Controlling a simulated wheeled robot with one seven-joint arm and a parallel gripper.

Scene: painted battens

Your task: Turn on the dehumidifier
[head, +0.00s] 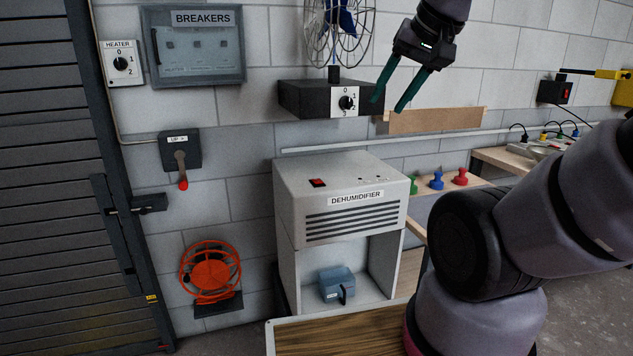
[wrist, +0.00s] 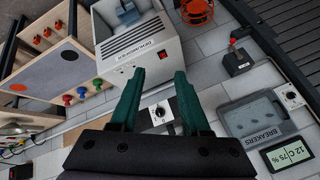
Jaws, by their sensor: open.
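The dehumidifier (head: 385,215) is a pale grey box with a labelled, slatted front. A small red rocker switch (head: 318,183) in a black frame sits on its top, near the left; I cannot tell its position. A blue-grey bucket (head: 334,281) stands in the open bay below. My gripper (head: 387,104) is open and empty, above and to the right of the dehumidifier, touching nothing that I can make out. In the wrist view the dehumidifier (wrist: 122,73) lies beyond the open fingertips (wrist: 159,74), and a small red spot on it is probably the switch (wrist: 163,54).
A fan (head: 338,30) on a black box with a dial (head: 346,102) is close to my gripper. A breaker panel (head: 195,45), heater dial (head: 120,64), red-tipped lever (head: 182,170) and orange reel (head: 210,271) are left. Coloured knobs (head: 437,181) stand right of the dehumidifier.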

